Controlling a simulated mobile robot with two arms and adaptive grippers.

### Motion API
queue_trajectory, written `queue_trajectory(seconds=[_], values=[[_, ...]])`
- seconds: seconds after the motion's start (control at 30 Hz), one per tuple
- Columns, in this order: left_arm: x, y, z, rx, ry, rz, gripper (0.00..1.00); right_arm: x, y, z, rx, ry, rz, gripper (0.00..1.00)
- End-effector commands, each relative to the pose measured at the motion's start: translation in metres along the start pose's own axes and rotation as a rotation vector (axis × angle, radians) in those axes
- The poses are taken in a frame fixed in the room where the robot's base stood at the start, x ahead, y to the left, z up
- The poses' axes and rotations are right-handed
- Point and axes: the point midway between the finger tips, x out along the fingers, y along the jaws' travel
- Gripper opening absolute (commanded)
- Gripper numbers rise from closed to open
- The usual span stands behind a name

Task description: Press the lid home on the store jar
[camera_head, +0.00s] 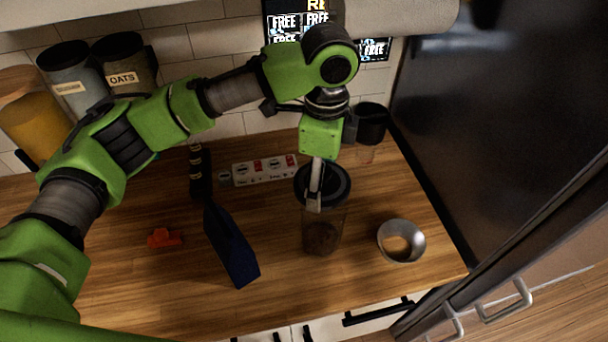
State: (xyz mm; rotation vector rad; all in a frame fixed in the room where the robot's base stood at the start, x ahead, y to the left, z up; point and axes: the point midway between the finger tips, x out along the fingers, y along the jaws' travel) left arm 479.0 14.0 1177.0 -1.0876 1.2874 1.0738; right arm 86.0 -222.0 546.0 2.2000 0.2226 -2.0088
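The store jar (323,236) is a clear jar with dark contents at the bottom, standing on the wooden counter. Its dark round lid (340,188) lies over the jar's mouth. I cannot tell whether it is fully seated or slightly raised. My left gripper (314,207) points down over the lid, its fingertips at or just above the lid's near side; contact is not clear. The fingers show nearly edge-on as one narrow bar, so their opening is hidden. Nothing held shows between them. My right gripper is not in view.
A metal ring or cup (401,241) stands right of the jar. A dark-topped container (370,124) is behind it. A power strip (265,170), a dark blue-bladed tool (231,246) and an orange piece (164,238) lie to the left. Canisters (125,64) line the wall.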

Motion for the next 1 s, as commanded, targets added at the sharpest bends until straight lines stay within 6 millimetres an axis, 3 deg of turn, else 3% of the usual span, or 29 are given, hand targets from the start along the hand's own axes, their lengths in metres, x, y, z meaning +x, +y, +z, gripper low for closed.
queue_trajectory(seconds=[0.37,0.6,1.0], values=[[-0.001,-0.001,-0.002,0.003,0.001,-0.001,0.52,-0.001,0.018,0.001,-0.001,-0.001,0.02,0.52],[-0.004,0.0,-0.002,0.002,0.001,0.001,0.52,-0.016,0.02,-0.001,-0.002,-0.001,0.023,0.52],[0.038,0.0,-0.002,0.002,0.001,0.001,0.52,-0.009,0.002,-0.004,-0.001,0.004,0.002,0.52]])
